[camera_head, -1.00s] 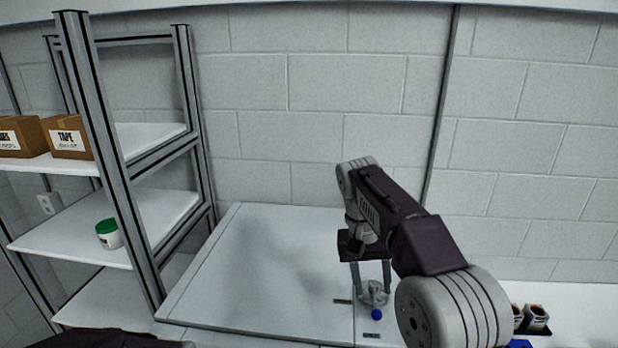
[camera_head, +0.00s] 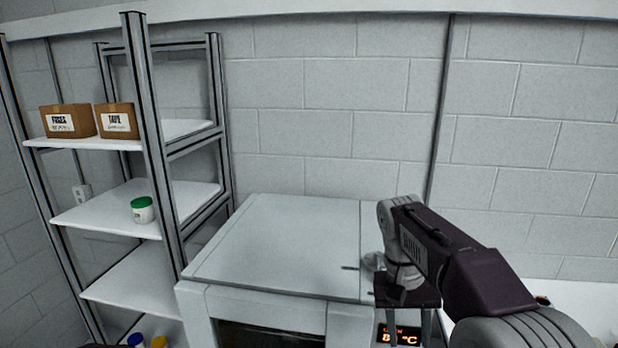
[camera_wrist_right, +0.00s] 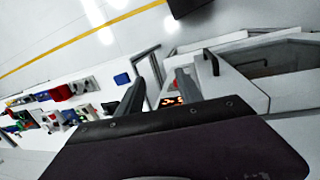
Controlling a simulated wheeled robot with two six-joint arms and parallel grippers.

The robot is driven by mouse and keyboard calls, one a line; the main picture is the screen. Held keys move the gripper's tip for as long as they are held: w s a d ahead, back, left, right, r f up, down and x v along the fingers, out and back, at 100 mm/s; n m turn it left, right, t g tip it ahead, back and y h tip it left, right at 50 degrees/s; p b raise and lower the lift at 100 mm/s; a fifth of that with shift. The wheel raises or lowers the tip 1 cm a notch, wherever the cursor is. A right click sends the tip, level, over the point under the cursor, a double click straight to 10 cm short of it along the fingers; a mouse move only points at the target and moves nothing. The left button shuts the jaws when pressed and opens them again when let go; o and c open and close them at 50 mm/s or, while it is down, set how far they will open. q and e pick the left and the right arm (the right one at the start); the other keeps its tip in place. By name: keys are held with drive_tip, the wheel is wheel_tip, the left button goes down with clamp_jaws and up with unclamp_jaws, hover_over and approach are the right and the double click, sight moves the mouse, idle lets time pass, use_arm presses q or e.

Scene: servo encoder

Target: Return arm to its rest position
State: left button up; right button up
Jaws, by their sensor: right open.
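My right arm (camera_head: 470,270) comes in from the lower right in the head view, dark with grey joints. My right gripper (camera_head: 405,325) hangs from it with its two fingers pointing down, in front of the white cabinet's front right part. Its fingers are apart, with nothing seen between them but the lit display behind. In the right wrist view, both grey fingers of the gripper (camera_wrist_right: 158,88) stand apart and empty. A small grey metal part (camera_head: 374,262) sits on the cabinet top, partly hidden behind the arm. My left gripper is not visible.
The white cabinet (camera_head: 290,230) has a mostly clear top and a lit display (camera_head: 400,335). A shelf rack (camera_head: 150,120) at left holds two boxes and a green-lidded jar (camera_head: 143,209). A white bench with several coloured parts (camera_wrist_right: 60,110) shows in the wrist view.

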drive_tip(key=s+f+n+t+y+b, duration=0.1)
drive_tip(key=s+f+b, duration=0.2)
drive_tip(key=f, duration=1)
drive_tip(key=s+a+f+n+t+y+b, duration=0.1)
drive_tip(key=s+f+b, duration=0.2)
drive_tip(key=s+f, duration=0.4)
wheel_tip(320, 180, down, 6)
drive_tip(key=shift+s+r+n, duration=0.1)
drive_tip(key=shift+s+n, duration=0.2)
drive_tip(key=shift+s, duration=0.05)
drive_tip(key=shift+a, duration=0.1)
drive_tip(key=shift+s, duration=0.1)
drive_tip(key=shift+c, duration=0.5)
